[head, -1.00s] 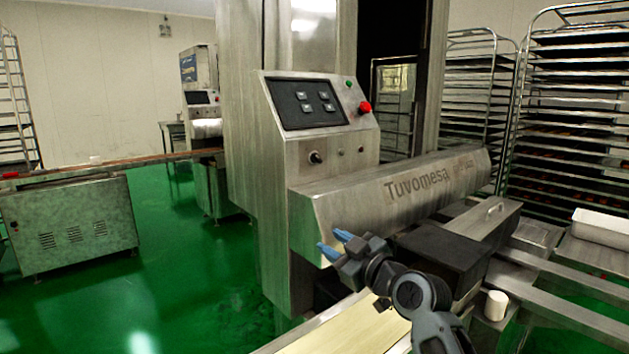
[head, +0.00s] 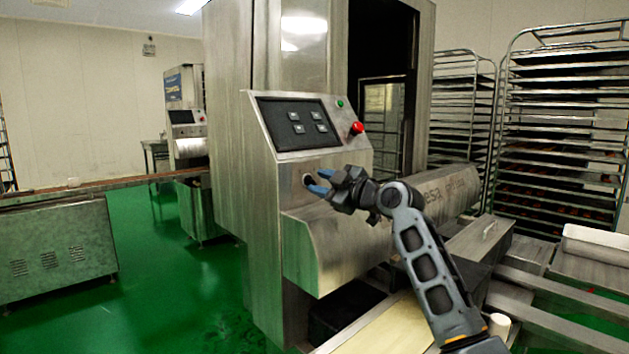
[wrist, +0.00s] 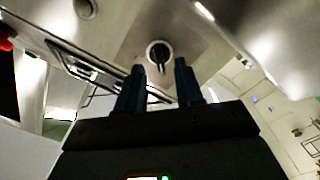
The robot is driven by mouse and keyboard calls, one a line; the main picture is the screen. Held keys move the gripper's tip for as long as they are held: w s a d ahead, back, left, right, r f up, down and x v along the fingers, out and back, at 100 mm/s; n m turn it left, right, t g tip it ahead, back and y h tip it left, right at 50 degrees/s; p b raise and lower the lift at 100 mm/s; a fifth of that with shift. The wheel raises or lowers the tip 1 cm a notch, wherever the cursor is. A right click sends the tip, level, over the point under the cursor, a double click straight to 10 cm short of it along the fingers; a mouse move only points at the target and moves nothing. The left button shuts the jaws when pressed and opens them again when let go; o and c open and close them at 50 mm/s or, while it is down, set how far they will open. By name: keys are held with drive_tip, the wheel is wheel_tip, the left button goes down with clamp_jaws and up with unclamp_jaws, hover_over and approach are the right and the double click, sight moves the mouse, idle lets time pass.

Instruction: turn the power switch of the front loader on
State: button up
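The front loader (head: 265,200) is a steel machine with a sloped control panel. Its power switch (head: 307,180) is a small dark knob on the panel's lower face, partly hidden by my gripper in the head view. In the wrist view the switch (wrist: 158,52) is a dark knob in a round pale collar, just beyond and between my fingertips. My gripper (head: 322,182) has blue fingertips and points at the switch; in the wrist view the gripper (wrist: 157,75) is open with an empty gap. I cannot tell whether it touches the knob.
A red button (head: 356,128) and a green light (head: 340,104) sit on the panel's right side, above my gripper. The rounded steel housing (head: 335,245) lies below my arm. Tray racks (head: 560,130) stand at the right. Green floor (head: 165,270) is open at the left.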

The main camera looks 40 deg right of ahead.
sight(311, 181)
drive_tip(key=shift+w+a, duration=0.1)
drive_tip(key=shift+w, duration=1.25)
drive_tip(key=shift+c, duration=0.4)
clamp_jaws()
